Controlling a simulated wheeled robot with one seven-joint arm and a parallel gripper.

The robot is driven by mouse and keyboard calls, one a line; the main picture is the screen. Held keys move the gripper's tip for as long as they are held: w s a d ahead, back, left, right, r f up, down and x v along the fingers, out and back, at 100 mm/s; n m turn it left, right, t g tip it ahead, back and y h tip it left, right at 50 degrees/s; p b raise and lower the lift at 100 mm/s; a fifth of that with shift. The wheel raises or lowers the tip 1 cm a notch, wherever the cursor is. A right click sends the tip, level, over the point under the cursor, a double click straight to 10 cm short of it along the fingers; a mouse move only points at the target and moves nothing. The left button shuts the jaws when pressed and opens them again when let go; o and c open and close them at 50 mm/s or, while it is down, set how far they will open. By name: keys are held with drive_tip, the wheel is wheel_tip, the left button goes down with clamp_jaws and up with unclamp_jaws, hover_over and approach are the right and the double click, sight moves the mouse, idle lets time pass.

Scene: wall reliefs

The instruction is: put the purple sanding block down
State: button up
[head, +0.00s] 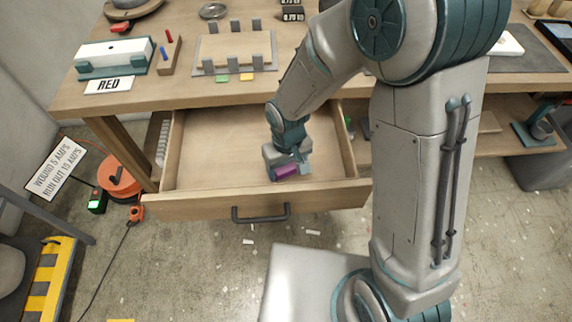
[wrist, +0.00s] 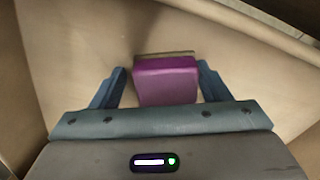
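The purple sanding block (head: 286,171) is inside the open wooden drawer (head: 215,150), close to its front panel. In the wrist view the block (wrist: 166,82) shows a tan strip along its far edge. My gripper (wrist: 161,85) has its two blue fingers on either side of the block, with a narrow gap at the left finger and little or none showing at the right. The fingers look open around it. My gripper (head: 288,165) reaches down into the drawer and hides part of the block. I cannot tell surely whether the block's underside rests on the drawer floor.
The drawer's left part is empty. Its front carries a dark handle (head: 261,214). The workbench above holds a white-and-teal box (head: 113,56), a "RED" label (head: 108,85) and a slotted wooden board (head: 235,50). An orange cable reel (head: 118,180) stands on the floor at left.

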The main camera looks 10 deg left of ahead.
drive_tip(key=shift+s+a+f, duration=0.25)
drive_tip(key=shift+s+f, duration=0.1)
drive_tip(key=shift+r, duration=0.3)
wheel_tip(320, 180, up, 12)
drive_tip(key=p, duration=0.2)
drive_tip(key=s+d+r+m, duration=0.2)
drive_tip(key=d+r, duration=0.1)
drive_tip(key=d, duration=0.4)
drive_tip(key=s+d+r+m+t, duration=0.1)
drive_tip(key=s+d+r+m, duration=0.1)
drive_tip(key=d, duration=0.5)
drive_tip(key=s+d+r+m+t, duration=0.1)
drive_tip(key=s+d+r+m, duration=0.1)
drive_tip(key=d, duration=0.5)
wheel_tip(320, 180, up, 3)
drive_tip(key=shift+d+f+m, duration=0.15)
drive_tip(key=shift+d+m, duration=0.15)
drive_tip(key=shift+m, duration=0.3)
drive_tip(key=shift+s, duration=0.1)
